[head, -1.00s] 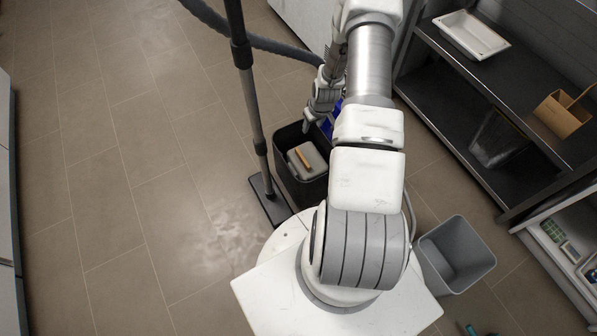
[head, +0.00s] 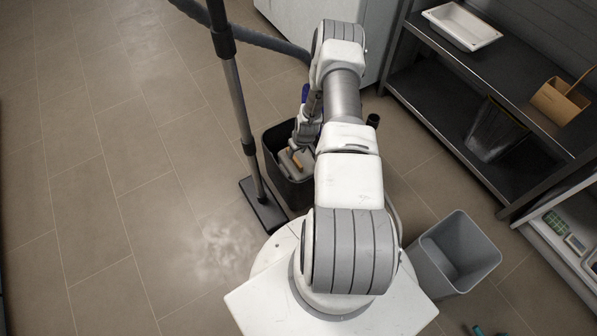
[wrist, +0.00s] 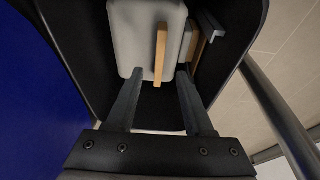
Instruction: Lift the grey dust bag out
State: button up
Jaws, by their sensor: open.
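The grey dust bag (head: 287,169) sits inside a black open-topped bin (head: 270,151), with a tan strip (head: 297,160) standing on it. The wrist view shows the bag (wrist: 133,35) and its tan strip (wrist: 161,50) close up, inside the bin's black walls (wrist: 75,50). My gripper (wrist: 160,73) is open and reaches into the bin. Its fingers lie to either side of the strip's near end in that view, with gaps between. I cannot tell how far the fingertips are from the strip in depth. In the head view my gripper (head: 299,147) partly covers the bag.
A floor tool with an upright tube (head: 240,110) stands close left of the bin. A dark latch-like piece (wrist: 208,25) is inside the bin beside the bag. A grey bin (head: 455,255) and dark shelves (head: 490,75) stand to the right. The floor at left is clear.

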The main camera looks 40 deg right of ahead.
aim_at(295, 157)
jog(key=shift+b+x, duration=1.45)
jog(key=shift+x, duration=1.4)
jog(key=shift+f, duration=0.15)
grip_shut()
jog(key=shift+w, duration=0.1)
